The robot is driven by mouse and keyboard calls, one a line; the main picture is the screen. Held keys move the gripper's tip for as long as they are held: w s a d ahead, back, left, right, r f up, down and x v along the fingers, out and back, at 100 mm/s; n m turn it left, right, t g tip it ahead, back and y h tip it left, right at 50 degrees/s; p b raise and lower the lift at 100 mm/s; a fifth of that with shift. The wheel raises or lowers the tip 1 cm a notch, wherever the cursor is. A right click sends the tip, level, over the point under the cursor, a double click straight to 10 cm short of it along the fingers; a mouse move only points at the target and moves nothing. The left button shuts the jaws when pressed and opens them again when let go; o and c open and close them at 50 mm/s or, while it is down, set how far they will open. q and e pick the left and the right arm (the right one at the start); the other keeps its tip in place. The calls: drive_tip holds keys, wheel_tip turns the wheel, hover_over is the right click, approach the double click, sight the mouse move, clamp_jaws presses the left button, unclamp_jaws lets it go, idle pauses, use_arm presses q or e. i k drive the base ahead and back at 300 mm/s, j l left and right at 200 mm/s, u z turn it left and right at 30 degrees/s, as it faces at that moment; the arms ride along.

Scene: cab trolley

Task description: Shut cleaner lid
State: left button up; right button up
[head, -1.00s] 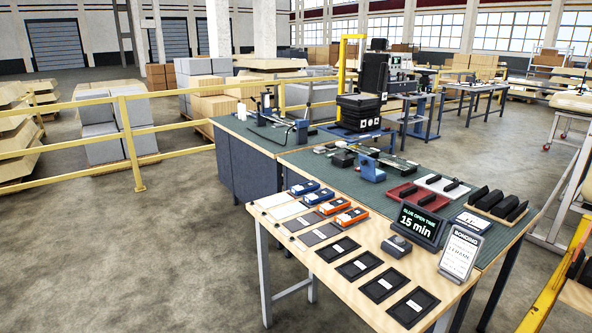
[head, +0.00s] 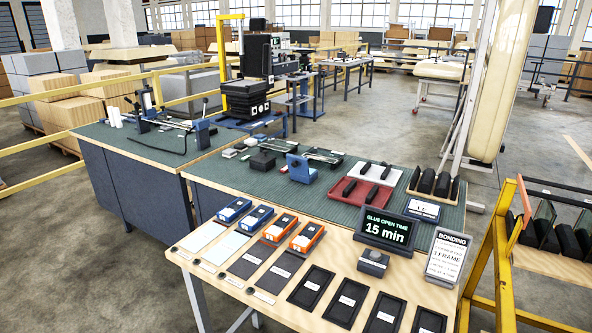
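Neither of my grippers is in view. I cannot pick out a cleaner or its lid for certain. The wooden-topped front table (head: 262,318) holds two blue boxes (head: 246,212) and two orange boxes (head: 290,232) with labels on their tops. On the green-matted bench (head: 222,180) behind it stand a small blue device (head: 300,168) and a small dark box (head: 262,162). Any lid on these is too small to make out.
A display reading "GLUE OPEN TIME 15 min" (head: 388,231) and a "BONDING" sign (head: 447,257) stand at the table's right. Several black trays (head: 348,303) lie in front. A yellow-framed rack (head: 502,262) stands at right. Bare floor (head: 85,255) lies at left.

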sight(298, 165)
drive_tip(key=j+z, duration=0.15)
drive_tip(key=z, duration=0.35)
drive_tip(key=i+j+z, duration=0.1)
drive_tip(key=z, duration=0.35)
drive_tip(key=j+z, duration=0.25)
drive_tip(key=j, duration=0.25)
drive_tip(key=j+z, duration=0.2)
drive_tip(key=j, duration=0.35)
drive_tip(key=k+j+z, duration=0.1)
drive_tip(key=j+z, duration=0.15)
drive_tip(key=j, duration=0.25)
drive_tip(key=k+j+z, duration=0.2)
drive_tip(key=j, duration=0.3)
drive_tip(key=i, duration=0.1)
